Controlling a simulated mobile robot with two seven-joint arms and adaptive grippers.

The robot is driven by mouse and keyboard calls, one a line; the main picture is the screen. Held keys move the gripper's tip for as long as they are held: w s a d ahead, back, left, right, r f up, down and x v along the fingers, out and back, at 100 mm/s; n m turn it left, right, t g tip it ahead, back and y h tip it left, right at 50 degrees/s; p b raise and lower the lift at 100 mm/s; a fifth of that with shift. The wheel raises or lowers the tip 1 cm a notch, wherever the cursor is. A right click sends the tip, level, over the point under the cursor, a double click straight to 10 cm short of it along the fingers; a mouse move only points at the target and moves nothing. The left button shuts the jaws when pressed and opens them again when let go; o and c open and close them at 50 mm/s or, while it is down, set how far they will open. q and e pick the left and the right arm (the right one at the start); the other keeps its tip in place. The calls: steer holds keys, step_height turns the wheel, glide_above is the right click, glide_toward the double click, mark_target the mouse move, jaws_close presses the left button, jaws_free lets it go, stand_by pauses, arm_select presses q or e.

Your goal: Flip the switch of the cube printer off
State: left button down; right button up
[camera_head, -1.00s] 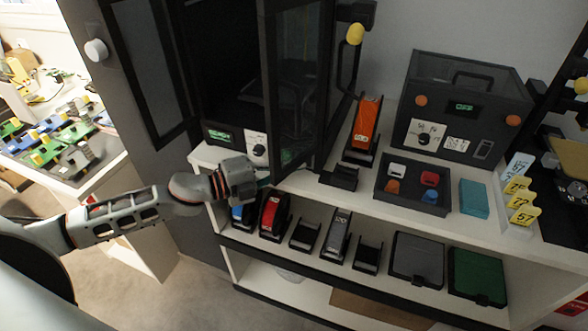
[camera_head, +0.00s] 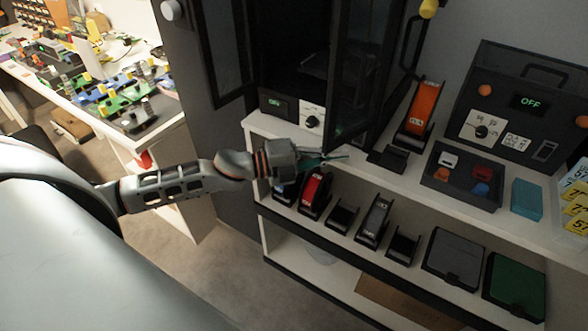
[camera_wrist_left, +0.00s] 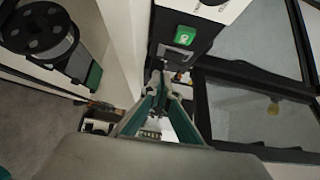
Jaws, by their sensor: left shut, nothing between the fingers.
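The black cabinet printer (camera_head: 292,62) stands on the white shelf with its glass doors open. Its front bears a small display with green text (camera_head: 276,104), too small to read, and a white panel with a black knob (camera_head: 312,120). In the left wrist view a lit green switch (camera_wrist_left: 185,36) sits on its dark front, just beyond and above my fingertips. My left gripper (camera_head: 335,158) is shut and empty, in front of the shelf below the panel; its fingers (camera_wrist_left: 157,75) also show in the wrist view, apparently apart from the switch. My right gripper is out of view.
A second black machine (camera_head: 490,80) reading OFF stands at the right. The open glass door (camera_head: 365,75) juts out. Spool-like items fill the shelf below.

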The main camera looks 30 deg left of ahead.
arm_select(q)
steer(key=f+b+v, duration=0.1)
steer(key=v, duration=0.9)
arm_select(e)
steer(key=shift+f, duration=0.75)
arm_select(q)
steer(key=shift+f, duration=0.1)
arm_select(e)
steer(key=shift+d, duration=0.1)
arm_select(q)
steer(key=s+d+f+n+y, duration=0.2)
steer(key=s+f+n+y, duration=0.1)
steer(key=s+f+n, duration=0.2)
steer(key=s+d+f+n+g+y, duration=0.1)
steer(key=s+f+n+y, duration=0.3)
steer(key=f+n, duration=0.6)
steer(key=s+d+f+n+y, duration=0.3)
steer(key=s+f+n, duration=0.5)
steer(key=f, duration=0.6)
steer(key=shift+d+g+p, duration=0.3)
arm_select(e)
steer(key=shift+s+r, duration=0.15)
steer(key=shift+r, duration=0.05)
arm_select(q)
steer(key=shift+f, duration=0.15)
